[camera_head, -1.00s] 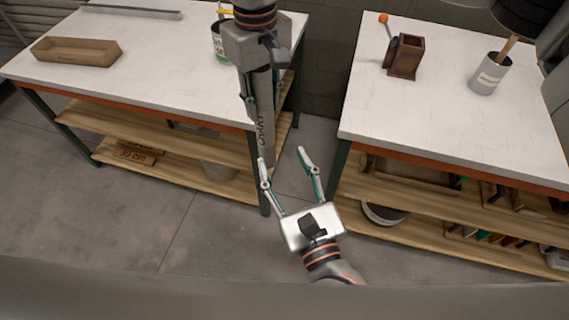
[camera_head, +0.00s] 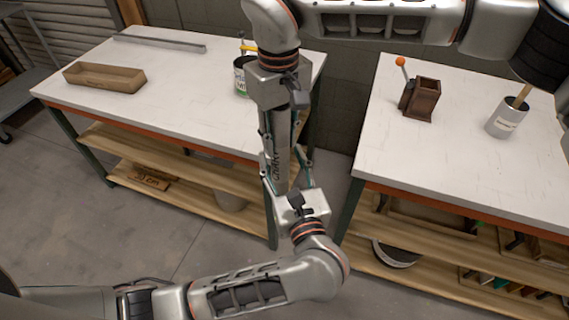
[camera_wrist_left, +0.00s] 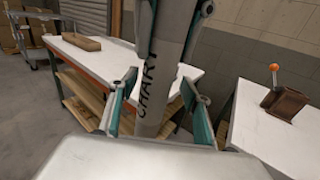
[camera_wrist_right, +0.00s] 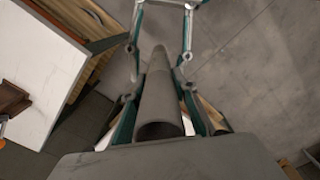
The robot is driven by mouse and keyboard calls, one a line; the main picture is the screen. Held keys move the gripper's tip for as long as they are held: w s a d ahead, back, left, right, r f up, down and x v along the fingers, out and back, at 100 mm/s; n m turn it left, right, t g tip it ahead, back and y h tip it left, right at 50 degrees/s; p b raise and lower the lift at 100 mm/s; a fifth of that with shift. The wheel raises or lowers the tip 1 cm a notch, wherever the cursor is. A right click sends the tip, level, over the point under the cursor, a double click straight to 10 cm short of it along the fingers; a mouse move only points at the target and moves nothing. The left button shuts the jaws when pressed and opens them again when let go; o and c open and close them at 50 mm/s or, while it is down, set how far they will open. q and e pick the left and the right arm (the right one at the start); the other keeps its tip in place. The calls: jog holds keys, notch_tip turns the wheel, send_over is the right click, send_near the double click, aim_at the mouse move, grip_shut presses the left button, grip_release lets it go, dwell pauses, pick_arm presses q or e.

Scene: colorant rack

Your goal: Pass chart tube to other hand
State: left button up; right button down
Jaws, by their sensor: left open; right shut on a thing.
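The grey chart tube (camera_head: 281,160), lettered CHART, hangs upright in the gap between the two tables. My right gripper (camera_head: 279,130) comes down from above and is shut on its upper part. My left gripper (camera_head: 288,166) points up from below, open, with one finger on each side of the tube's lower part. In the left wrist view the tube (camera_wrist_left: 162,85) stands between the open left fingers, with gaps at the sides. In the right wrist view the tube's hollow near end (camera_wrist_right: 160,125) lies between the right fingers, and the left fingers show beyond.
The left table (camera_head: 190,75) carries a brown tray (camera_head: 104,78), a grey bar (camera_head: 160,41) and a can (camera_head: 240,80). The right table (camera_head: 465,145) carries a brown box with an orange-knobbed handle (camera_head: 422,100) and a grey cup (camera_head: 506,120). Both have lower shelves.

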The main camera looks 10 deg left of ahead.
pick_arm(q)
jog(key=c, duration=1.2)
jog(key=shift+c, duration=0.2)
pick_arm(e)
jog(key=c, duration=1.5)
grip_release()
